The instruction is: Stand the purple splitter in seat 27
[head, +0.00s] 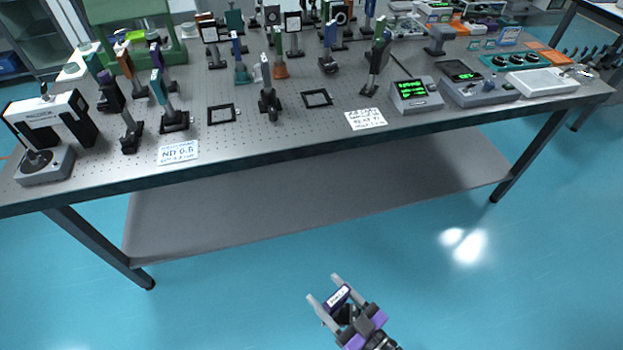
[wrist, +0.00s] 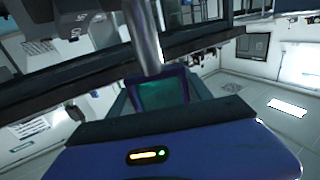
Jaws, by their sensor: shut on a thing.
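My gripper (head: 325,288) is in front of the table, over the floor and below the tabletop in the head view. It is shut on a small dark purple piece with a white label (head: 338,297), which I take for the purple splitter. In the wrist view the splitter (wrist: 162,92) shows a dark purple frame around a greenish pane. Two empty black square frames, one at left (head: 222,114) and one at right (head: 317,98), lie flat near the table's front. I cannot read any seat number, so I cannot tell which is seat 27.
The perforated optical table (head: 285,135) carries several post-mounted optics, including one (head: 268,90) between the frames. White cards (head: 178,152) (head: 366,119) lie at the front edge. A meter with green digits (head: 415,95) stands right. A lower shelf (head: 320,195) spans underneath. The floor in front is clear.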

